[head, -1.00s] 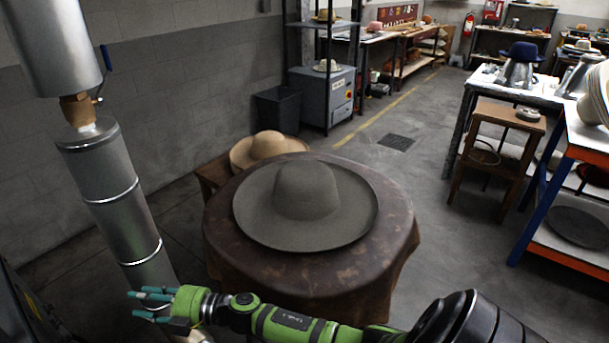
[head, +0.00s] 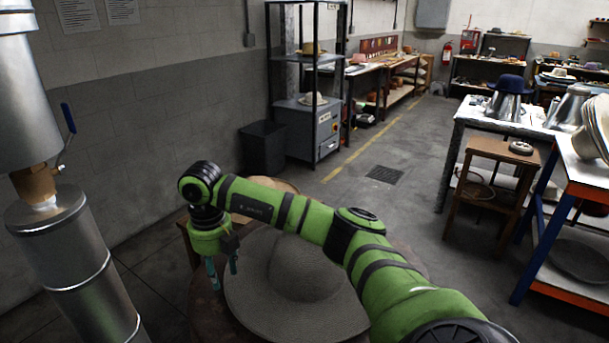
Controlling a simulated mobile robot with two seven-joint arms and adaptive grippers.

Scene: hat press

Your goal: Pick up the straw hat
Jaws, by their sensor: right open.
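A wide-brimmed grey hat (head: 300,313) with a woven-looking surface lies crown up on the round table (head: 204,312). My right arm crosses in front of it and hides part of its crown and far brim. A tan hat (head: 287,185), straw-coloured, sits behind on a low wooden stand, mostly hidden by my arm. My right gripper (head: 222,277) points down, open and empty, at the left edge of the grey hat's brim. I cannot tell whether its fingers touch the brim. My left gripper is not in view.
A large metal pipe (head: 70,250) with a valve stands at the left. A dark bin (head: 263,147) and a metal shelf are behind the table. A wooden stool (head: 490,190) and a blue-orange rack (head: 535,230) stand at the right. The floor between is clear.

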